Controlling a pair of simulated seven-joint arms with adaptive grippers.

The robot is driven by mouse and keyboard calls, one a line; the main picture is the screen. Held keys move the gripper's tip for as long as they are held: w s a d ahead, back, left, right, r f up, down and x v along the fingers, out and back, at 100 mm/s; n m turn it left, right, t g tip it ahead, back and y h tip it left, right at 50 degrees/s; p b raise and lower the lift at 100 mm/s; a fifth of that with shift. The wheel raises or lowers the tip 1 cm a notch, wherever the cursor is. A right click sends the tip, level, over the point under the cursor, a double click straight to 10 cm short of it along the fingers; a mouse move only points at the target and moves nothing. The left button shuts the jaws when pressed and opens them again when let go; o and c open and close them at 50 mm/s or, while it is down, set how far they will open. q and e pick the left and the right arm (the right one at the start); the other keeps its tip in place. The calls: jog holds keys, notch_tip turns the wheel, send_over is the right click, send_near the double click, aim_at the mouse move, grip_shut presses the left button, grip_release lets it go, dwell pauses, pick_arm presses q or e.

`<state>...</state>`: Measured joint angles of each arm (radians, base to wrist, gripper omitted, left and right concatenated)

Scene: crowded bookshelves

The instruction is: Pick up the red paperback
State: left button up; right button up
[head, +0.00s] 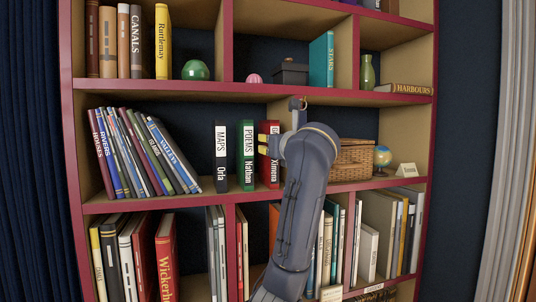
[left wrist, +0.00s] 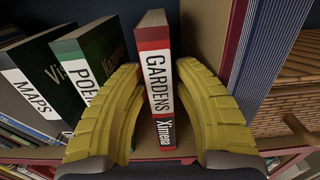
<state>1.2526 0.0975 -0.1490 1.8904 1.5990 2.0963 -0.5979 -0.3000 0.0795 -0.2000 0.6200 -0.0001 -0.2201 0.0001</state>
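The red paperback (head: 273,154) stands upright on the middle shelf, with a white label. In the left wrist view its spine reads GARDENS and Ximena (left wrist: 160,95). My left gripper (head: 263,145) is at the book, its palm facing the spine. In the left wrist view its two yellow fingers (left wrist: 160,80) straddle the book, one on each side. The left fingertip looks very close to the cover. A narrow gap shows on the right, so the gripper looks open around the book. In the head view my forearm hides the area right of the book. My right gripper is out of view.
The green POEMS book (head: 245,155) and the black MAPS book (head: 221,158) stand to the left, with gaps between. A wicker basket (head: 355,160) and a globe (head: 382,157) are to the right. The shelf above (head: 210,87) limits height.

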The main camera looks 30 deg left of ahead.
pick_arm(q)
grip_shut()
